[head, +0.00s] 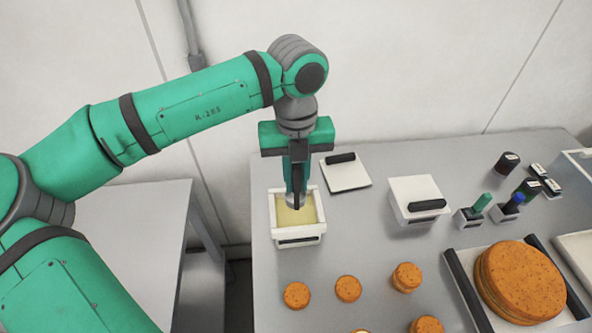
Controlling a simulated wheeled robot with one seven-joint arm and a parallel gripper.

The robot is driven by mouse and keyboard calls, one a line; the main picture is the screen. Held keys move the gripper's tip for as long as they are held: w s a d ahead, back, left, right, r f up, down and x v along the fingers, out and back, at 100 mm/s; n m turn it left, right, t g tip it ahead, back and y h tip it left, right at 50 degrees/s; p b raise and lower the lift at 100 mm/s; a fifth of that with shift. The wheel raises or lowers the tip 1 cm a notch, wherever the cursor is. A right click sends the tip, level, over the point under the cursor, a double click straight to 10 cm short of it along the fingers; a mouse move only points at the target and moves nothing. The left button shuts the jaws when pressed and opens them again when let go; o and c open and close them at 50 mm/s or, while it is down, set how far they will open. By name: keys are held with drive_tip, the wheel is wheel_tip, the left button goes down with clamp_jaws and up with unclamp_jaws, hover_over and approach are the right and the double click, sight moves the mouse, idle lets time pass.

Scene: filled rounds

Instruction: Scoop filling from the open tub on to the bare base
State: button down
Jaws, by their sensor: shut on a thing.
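The open tub (311,236) is a white square container of pale yellow filling (308,213) at the table's left side. My gripper (296,188) points straight down over it, shut on a dark-handled scoop (297,201). The scoop's lower end is at the filling; how deep it sits I cannot tell. Small orange-brown rounds lie in front: a left one (297,296), a middle one (348,289) and a taller right one (406,278). The left and middle ones look like single rounds with no filling on top. Which is the bare base I cannot tell for sure.
A white lid (345,175) lies flat behind the tub. A closed white tub (418,195) stands to its right. Green and blue capped tools (482,203) stand in holders. A dark-sided tray (467,291) holds large stacked rounds (521,280). More rounds (427,325) lie at the front edge.

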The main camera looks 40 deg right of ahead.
sight(296, 200)
drive_tip(key=shift+f, duration=3.75)
drive_tip(key=shift+r, duration=4.25)
